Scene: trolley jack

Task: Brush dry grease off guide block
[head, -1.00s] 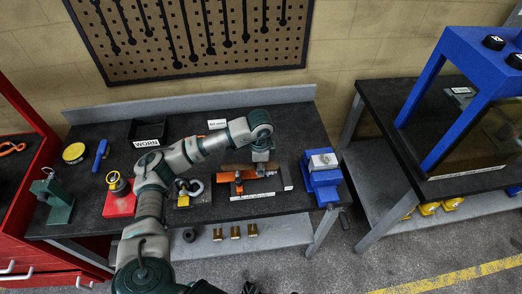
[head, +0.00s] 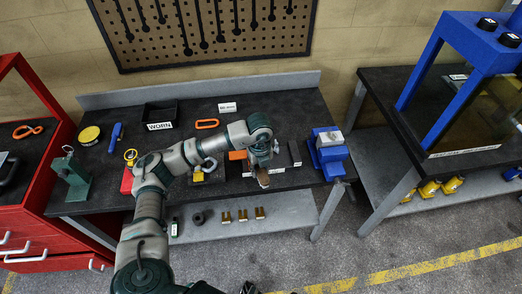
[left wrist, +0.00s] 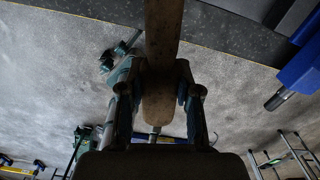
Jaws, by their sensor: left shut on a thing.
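My left gripper (head: 262,170) is shut on a brown wooden-handled brush (head: 263,180) near the front edge of the bench. In the left wrist view the brush handle (left wrist: 163,35) runs between the two fingers (left wrist: 158,100); its bristles cannot be made out. An orange part (head: 237,155) sits just left of the gripper, partly hidden by my arm. A dark grey block (head: 294,153) stands to its right on a pale-edged mat. I cannot tell for sure which one is the guide block.
A blue vise-like unit (head: 328,153) stands at the bench's right end. A blue press frame (head: 425,95) stands at right.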

